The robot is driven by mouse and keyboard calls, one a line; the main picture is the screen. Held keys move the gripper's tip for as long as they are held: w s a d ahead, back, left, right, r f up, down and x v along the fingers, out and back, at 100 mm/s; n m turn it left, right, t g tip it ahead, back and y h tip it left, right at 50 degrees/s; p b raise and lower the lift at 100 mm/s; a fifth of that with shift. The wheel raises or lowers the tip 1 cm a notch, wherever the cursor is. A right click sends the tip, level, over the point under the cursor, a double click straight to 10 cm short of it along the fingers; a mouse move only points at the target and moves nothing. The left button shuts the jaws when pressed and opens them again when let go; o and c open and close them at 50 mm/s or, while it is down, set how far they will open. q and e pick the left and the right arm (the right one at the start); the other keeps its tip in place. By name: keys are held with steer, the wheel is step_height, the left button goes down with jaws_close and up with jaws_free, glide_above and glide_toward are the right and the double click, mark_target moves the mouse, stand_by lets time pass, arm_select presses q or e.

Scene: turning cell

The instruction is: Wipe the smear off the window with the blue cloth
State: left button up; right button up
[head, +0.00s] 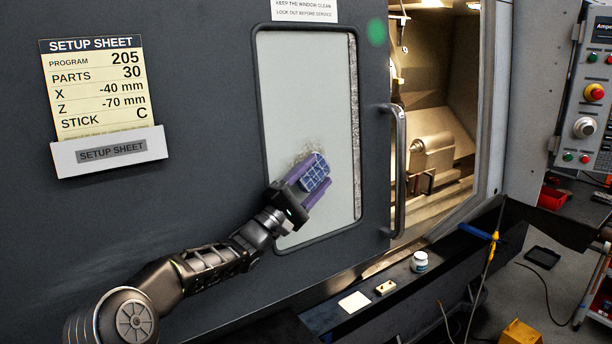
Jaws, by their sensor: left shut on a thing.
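The window (306,90) is a pale upright pane in the dark machine door. A brownish grey smear (305,150) shows on it just above my left gripper. My left gripper (312,182) is shut on the blue cloth (315,172), a folded checked pad between its purple fingers. The cloth is at the pane, over the lower right part of the smear, and hides what lies behind it. I cannot tell for sure whether it touches the glass. My right gripper is not in view.
A door handle (398,170) stands out right of the window, beside the open machine interior (435,120). Below, a ledge carries a white jar (419,262), a small yellowish block (386,287) and a pale pad (354,302). A setup sheet (97,85) hangs at left.

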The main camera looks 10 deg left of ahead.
arm_select(q)
steer(key=shift+w+d, duration=0.2)
steer(key=shift+r+p, duration=1)
steer(key=shift+r, duration=0.4)
steer(key=shift+a+f, duration=0.1)
steer(key=shift+s+a+b, duration=0.5)
steer(key=shift+s+a, duration=0.1)
steer(key=shift+s, duration=0.1)
steer(key=shift+s+a, duration=0.65)
steer(key=shift+s, duration=0.2)
